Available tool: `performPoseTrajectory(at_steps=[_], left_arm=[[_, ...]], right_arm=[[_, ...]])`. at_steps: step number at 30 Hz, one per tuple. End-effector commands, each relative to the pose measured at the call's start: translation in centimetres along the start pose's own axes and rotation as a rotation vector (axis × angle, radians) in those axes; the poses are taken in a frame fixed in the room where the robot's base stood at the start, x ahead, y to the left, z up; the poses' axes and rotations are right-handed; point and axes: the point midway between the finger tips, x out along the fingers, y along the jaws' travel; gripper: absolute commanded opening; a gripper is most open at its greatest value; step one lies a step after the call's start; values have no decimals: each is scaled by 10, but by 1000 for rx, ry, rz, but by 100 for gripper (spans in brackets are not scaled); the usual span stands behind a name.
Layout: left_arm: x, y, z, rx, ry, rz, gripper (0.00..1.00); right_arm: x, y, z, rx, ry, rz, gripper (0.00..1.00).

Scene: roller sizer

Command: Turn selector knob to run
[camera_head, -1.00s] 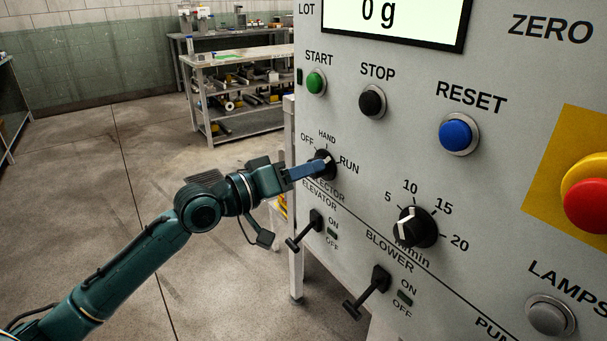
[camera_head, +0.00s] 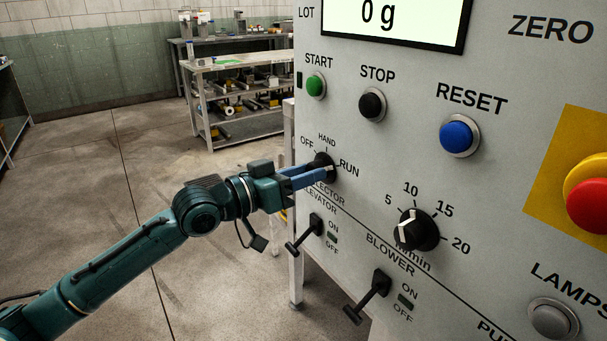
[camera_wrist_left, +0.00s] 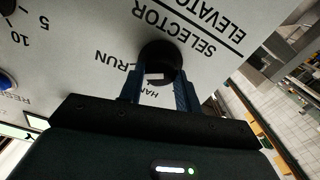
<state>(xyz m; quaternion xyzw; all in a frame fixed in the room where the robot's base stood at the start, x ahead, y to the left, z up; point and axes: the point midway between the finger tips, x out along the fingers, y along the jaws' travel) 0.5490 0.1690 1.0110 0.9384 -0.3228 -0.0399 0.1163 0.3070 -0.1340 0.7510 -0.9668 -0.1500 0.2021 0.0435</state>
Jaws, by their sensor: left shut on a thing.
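The black selector knob (camera_head: 325,160) sits on the grey panel among the labels OFF, HAND and RUN. In the head view its white mark shows on the side by RUN. My left gripper (camera_head: 318,173) comes in from the left with its blue fingers shut on the knob and partly covers it. In the left wrist view the knob (camera_wrist_left: 162,58) is between the two fingertips of the gripper (camera_wrist_left: 160,80), and its white mark faces the camera. The exact pointer angle is hard to tell there. My right gripper is not in view.
Below the knob are the elevator switch (camera_head: 315,222) and blower switch (camera_head: 380,282), both with protruding levers. A numbered dial (camera_head: 415,230) is to the right. Start (camera_head: 316,84), stop (camera_head: 372,103) and reset (camera_head: 459,134) buttons are above. A red emergency button (camera_head: 588,203) is far right.

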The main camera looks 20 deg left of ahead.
Motion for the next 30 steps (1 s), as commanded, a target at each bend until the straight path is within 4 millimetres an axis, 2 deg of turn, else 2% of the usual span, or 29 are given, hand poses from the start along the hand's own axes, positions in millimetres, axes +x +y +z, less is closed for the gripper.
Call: performPoseTrajectory(at_steps=[6,7,15,23,26,30], left_arm=[[0,0,1,4,-3,-1,11],[0,0,1,3,-3,-1,34],[0,0,1,1,-1,-1,55],[-2,0,0,1,-1,-1,55],[-10,-1,2,1,-2,-2,55],[-32,-1,3,4,-6,-3,55]], right_arm=[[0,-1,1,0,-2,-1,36],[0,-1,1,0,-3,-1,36],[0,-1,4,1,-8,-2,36],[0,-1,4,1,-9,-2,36],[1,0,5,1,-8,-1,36],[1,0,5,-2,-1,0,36]])
